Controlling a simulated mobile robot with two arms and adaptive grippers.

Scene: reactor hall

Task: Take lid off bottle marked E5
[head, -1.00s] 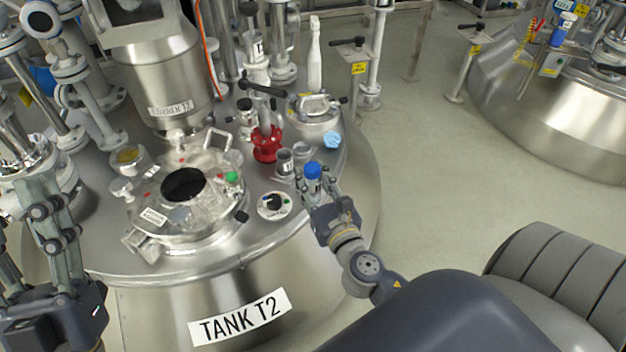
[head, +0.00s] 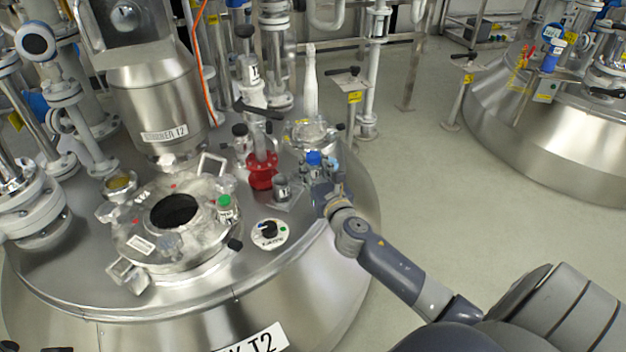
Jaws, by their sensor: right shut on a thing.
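My right gripper (head: 324,178) is over the right part of the tank top. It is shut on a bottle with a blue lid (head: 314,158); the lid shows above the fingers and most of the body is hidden. I cannot read an E5 mark on it.
Pipes crowd the back. The floor at right is clear up to a second tank (head: 540,140).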

